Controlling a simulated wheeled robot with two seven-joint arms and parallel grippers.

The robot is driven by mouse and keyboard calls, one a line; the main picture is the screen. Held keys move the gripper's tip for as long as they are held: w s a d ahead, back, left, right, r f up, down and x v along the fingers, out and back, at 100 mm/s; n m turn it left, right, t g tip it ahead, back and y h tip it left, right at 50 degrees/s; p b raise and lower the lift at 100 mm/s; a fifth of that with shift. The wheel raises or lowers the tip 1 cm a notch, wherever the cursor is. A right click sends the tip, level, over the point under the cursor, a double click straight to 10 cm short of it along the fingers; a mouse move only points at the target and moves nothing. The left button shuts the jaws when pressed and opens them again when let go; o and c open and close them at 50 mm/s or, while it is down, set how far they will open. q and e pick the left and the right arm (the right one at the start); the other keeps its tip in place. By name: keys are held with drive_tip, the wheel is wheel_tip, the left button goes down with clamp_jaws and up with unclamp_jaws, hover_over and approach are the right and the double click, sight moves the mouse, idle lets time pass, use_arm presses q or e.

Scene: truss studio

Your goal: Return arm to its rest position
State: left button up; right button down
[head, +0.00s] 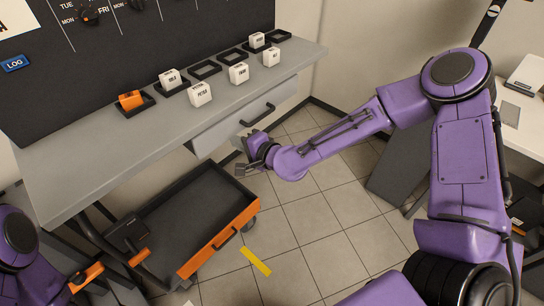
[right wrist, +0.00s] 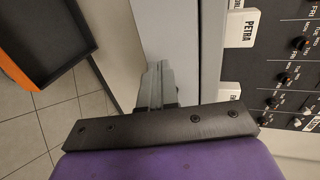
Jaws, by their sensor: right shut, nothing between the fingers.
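My right arm (head: 350,130) reaches in from the right, over the floor in front of the grey table. My right gripper (head: 242,169) is shut and empty, close to the drawer front and above the right end of the black cart. In the right wrist view its closed fingers (right wrist: 155,87) show against the grey table parts, with nothing between them. I cannot tell whether they touch anything. Part of my left arm (head: 22,235) shows at the lower left; its gripper is not in view.
The grey table (head: 110,150) carries white labelled blocks (head: 201,94), an orange block (head: 131,99) and black trays (head: 205,70). Its drawer (head: 225,128) has a black handle. A black cart with an orange edge (head: 225,238) stands below. The tiled floor (head: 325,215) is mostly clear, with a yellow strip (head: 256,261).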

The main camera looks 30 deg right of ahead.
drive_tip(key=v, duration=0.9)
drive_tip(key=s+d+f+n+g+h, duration=0.1)
drive_tip(key=s+d+f+g+h, duration=0.3)
drive_tip(key=f, duration=0.5)
drive_tip(key=s+d+f+n+g+h, duration=0.1)
drive_tip(key=s+d+f+h, duration=0.1)
drive_tip(key=s+d+f, duration=0.35)
use_arm(q)
drive_tip(key=shift+s+f, duration=0.1)
drive_tip(key=shift+s, duration=0.25)
use_arm(e)
drive_tip(key=s+d+f+n+g+h, duration=0.1)
drive_tip(key=s+f+n+g, duration=0.1)
drive_tip(key=s+f, duration=0.4)
drive_tip(key=s+f+n+g+h, duration=0.1)
drive_tip(key=s+f+n+g, duration=0.2)
drive_tip(key=s+f, duration=0.4)
drive_tip(key=s, duration=0.5)
drive_tip(key=shift+s+d+f+h, duration=0.25)
drive_tip(key=shift+s+d+h, duration=0.15)
